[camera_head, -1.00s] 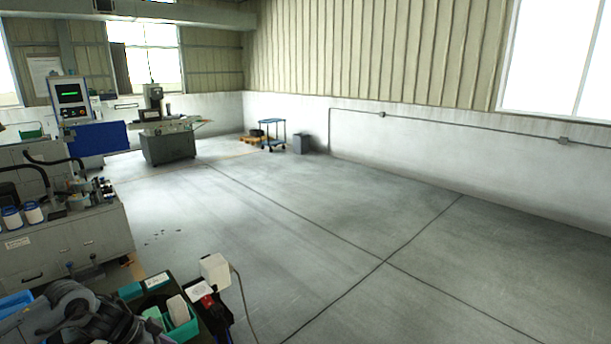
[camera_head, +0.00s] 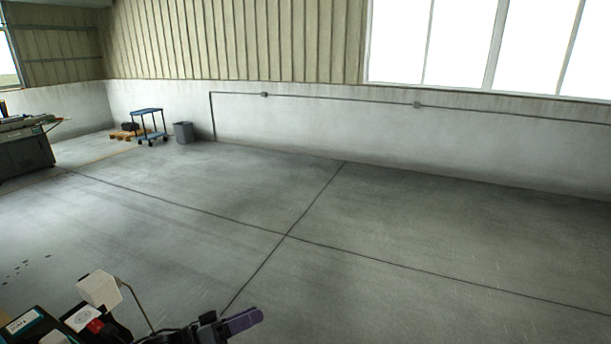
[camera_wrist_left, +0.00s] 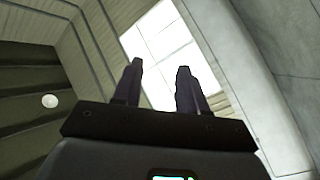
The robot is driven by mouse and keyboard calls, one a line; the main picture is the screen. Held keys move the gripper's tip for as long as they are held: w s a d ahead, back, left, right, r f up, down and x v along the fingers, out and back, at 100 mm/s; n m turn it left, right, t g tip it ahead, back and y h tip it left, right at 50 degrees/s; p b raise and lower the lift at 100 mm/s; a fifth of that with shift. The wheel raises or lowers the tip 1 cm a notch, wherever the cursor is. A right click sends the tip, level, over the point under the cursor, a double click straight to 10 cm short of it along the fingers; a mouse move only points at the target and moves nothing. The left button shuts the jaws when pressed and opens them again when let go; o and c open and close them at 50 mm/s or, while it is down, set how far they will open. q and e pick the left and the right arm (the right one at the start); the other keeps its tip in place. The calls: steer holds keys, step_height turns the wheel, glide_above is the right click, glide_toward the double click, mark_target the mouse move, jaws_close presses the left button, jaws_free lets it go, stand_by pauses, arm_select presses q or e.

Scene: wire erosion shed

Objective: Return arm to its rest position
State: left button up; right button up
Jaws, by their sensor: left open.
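My left gripper (camera_head: 238,321) shows at the bottom edge of the head view, left of the middle, as a dark body with a purple finger pointing right. In the left wrist view my left gripper (camera_wrist_left: 158,70) has its two dark fingers apart, with nothing between them. Behind the fingers are a bright window (camera_wrist_left: 165,45) and a ribbed wall. My left gripper is empty and touches nothing that I can see. Most of my left arm is out of the head view. My right gripper is not in view.
A white box (camera_head: 99,290) with a cord stands at the bottom left, near a red and black item (camera_head: 95,327). A blue cart (camera_head: 150,124), a grey bin (camera_head: 184,132) and a machine (camera_head: 24,150) stand farther back. The concrete floor (camera_head: 400,240) is wide and clear.

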arm_select(q)
steer(key=w+a+f+n+t+y, duration=0.1)
steer(key=w+a+f+t+y, duration=0.1)
steer(key=w+a+f+y, duration=0.45)
steer(key=w+a+f+n+t+y, duration=0.1)
steer(key=w+a+f+y, duration=0.15)
steer(key=a+y, duration=0.7)
steer(key=s+a+f+n+g+y, duration=0.1)
steer(key=s+a+f+g+y, duration=0.2)
steer(key=a, duration=0.4)
steer(key=s+a+f+n+g+y, duration=0.1)
steer(key=s+a+f+g, duration=0.1)
steer(key=s+a+g, duration=0.4)
steer(key=s+d+f+m+h, duration=0.1)
steer(key=s+d+f, duration=0.2)
steer(key=s+d, duration=0.45)
steer(key=s+d+f+m+h, duration=0.1)
steer(key=s+d+f, duration=0.25)
steer(key=s, duration=0.75)
steer(key=s+d+f+h, duration=0.1)
steer(key=s+d+f, duration=0.2)
steer(key=s+d, duration=0.55)
steer(key=s+r+h, duration=0.1)
steer(key=s+r, duration=0.3)
steer(key=s, duration=0.6)
step_height(320, 180, up, 20)
steer(key=p, duration=2)
steer(key=shift+w+d+r+t+p, duration=0.25)
steer(key=shift+w+d+t+p, duration=0.05)
steer(key=shift+w+d, duration=0.05)
